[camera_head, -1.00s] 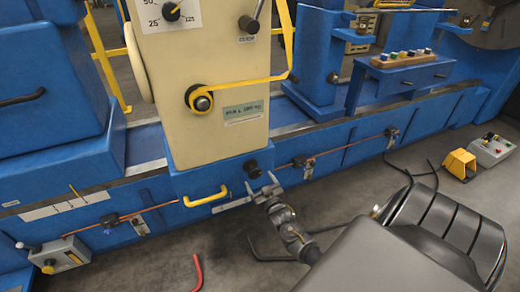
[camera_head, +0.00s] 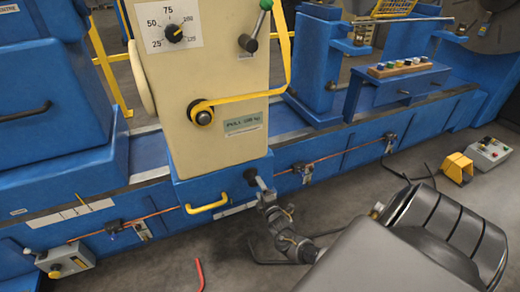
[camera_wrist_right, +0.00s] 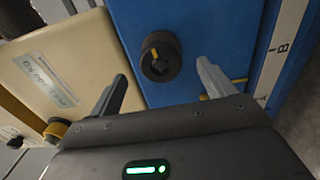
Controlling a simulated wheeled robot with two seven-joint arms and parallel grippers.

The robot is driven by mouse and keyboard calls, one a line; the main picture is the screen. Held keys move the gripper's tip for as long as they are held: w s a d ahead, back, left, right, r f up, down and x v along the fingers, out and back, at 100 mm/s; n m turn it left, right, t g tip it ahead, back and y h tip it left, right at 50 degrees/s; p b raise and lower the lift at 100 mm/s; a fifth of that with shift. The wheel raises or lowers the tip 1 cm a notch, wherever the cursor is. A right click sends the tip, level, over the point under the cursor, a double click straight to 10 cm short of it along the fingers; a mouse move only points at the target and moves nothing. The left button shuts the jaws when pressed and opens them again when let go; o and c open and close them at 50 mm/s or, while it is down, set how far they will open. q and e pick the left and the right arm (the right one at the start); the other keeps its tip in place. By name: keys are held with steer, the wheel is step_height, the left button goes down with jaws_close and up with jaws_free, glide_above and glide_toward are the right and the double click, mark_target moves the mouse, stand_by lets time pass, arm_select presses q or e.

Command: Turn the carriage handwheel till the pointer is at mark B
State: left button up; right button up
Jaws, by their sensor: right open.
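The carriage handwheel, a small black round knob (camera_head: 250,175) with a yellow mark, is on the blue carriage front below the cream column. It shows whole in the right wrist view (camera_wrist_right: 160,57). My right gripper (camera_head: 262,185) is open and empty in front of it. In the wrist view the fingertips (camera_wrist_right: 162,74) are on either side of the knob's outline, apart from it. A white scale strip (camera_wrist_right: 285,45) with a mark B (camera_wrist_right: 282,48) is at the right there. I cannot make out the pointer for certain. My left gripper is not in view.
A yellow handle (camera_head: 207,206) is left of the knob. A dial (camera_head: 173,30) and a green-tipped lever (camera_head: 254,33) are higher on the column. A grey control box (camera_head: 65,259) and a yellow pedal (camera_head: 457,167) stand at the sides. Cables and a red hook (camera_head: 200,274) lie on the floor.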

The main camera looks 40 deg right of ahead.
mark_target(255, 183)
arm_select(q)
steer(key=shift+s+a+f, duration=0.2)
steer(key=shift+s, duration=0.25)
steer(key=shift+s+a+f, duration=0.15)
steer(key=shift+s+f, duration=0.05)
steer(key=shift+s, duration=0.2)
arm_select(e)
steer(key=shift+f, duration=0.2)
steer(key=shift+w, duration=0.3)
steer(key=shift+b+x, duration=0.8)
steer(key=shift+x, duration=0.35)
steer(key=shift+w+d+r, duration=0.1)
steer(key=shift+w+d, duration=0.1)
steer(key=shift+w, duration=0.1)
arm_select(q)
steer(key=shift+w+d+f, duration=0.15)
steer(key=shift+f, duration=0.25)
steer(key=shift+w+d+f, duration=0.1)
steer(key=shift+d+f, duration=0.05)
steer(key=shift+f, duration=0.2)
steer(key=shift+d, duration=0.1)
